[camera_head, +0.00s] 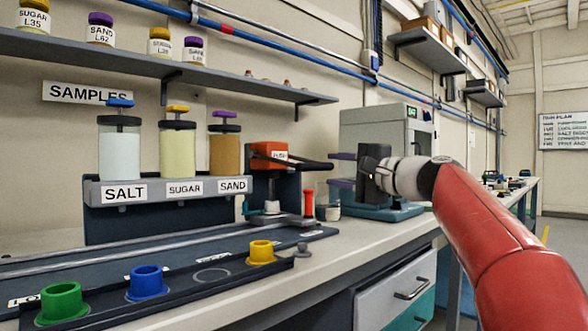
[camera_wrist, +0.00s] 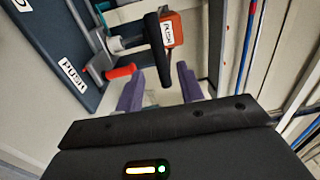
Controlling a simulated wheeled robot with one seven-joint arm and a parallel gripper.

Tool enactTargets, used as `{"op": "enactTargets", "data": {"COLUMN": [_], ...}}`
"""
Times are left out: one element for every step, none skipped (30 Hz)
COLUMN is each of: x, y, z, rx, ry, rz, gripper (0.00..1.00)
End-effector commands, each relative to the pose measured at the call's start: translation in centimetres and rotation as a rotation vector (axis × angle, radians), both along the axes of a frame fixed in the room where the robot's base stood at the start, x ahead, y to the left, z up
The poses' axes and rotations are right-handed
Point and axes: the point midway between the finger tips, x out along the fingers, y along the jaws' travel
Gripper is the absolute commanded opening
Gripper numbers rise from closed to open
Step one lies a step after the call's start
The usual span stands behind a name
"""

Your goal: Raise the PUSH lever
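In the wrist view the orange box (camera_wrist: 175,28) and the black lever (camera_wrist: 156,45) show ahead of my gripper. My gripper (camera_head: 338,170) is open, its two purple fingers one above the other near the lever's free end. In the wrist view the lever's end lies between the fingertips (camera_wrist: 158,84), with gaps on both sides. I cannot tell how far it reaches in.
A red upright handle (camera_head: 308,205) stands below the lever; it also shows in the wrist view (camera_wrist: 121,72). Jars on the sample rack (camera_head: 160,189) stand left. A grey machine (camera_head: 372,127) is behind my gripper. Green (camera_head: 64,303), blue (camera_head: 147,283) and yellow (camera_head: 262,252) cups stand in front.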

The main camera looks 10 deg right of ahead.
Motion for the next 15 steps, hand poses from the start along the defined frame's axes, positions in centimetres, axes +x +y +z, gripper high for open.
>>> {"op": "enactTargets", "data": {"x": [0.1, 0.2, 0.4, 0.7, 0.9, 1.4, 1.8, 2.2, 2.8, 3.2, 3.6, 4.1, 4.4, 4.8, 5.2], "y": [-0.1, 0.0, 0.1, 0.3, 0.5, 0.9, 1.2, 1.5, 1.9, 2.2, 2.5, 2.8, 3.1, 3.4, 3.6], "z": [0.1, 0.1, 0.2, 0.3, 0.3, 0.4, 0.5, 0.5, 0.6, 0.6, 0.7, 0.7, 0.7, 0.7, 0.7], "rx": [0.003, 0.005, 0.006, 0.007, 0.007, 0.006, 0.006, 0.007, 0.006, 0.007, 0.006, 0.007, 0.007, 0.006, 0.006], "ry": [-0.001, -0.001, -0.002, -0.003, -0.003, -0.002, -0.002, -0.001, 0.000, -0.001, 0.000, -0.001, -0.001, 0.000, 0.000], "rz": [0.000, 0.000, 0.001, 0.001, 0.001, 0.003, 0.003, 0.003, 0.005, 0.004, 0.005, 0.003, 0.004, 0.003, 0.002], "gripper": [0.38, 0.38, 0.38, 0.38, 0.38, 0.38, 0.38, 0.38, 0.38, 0.38, 0.38, 0.38, 0.38, 0.38, 0.38]}}
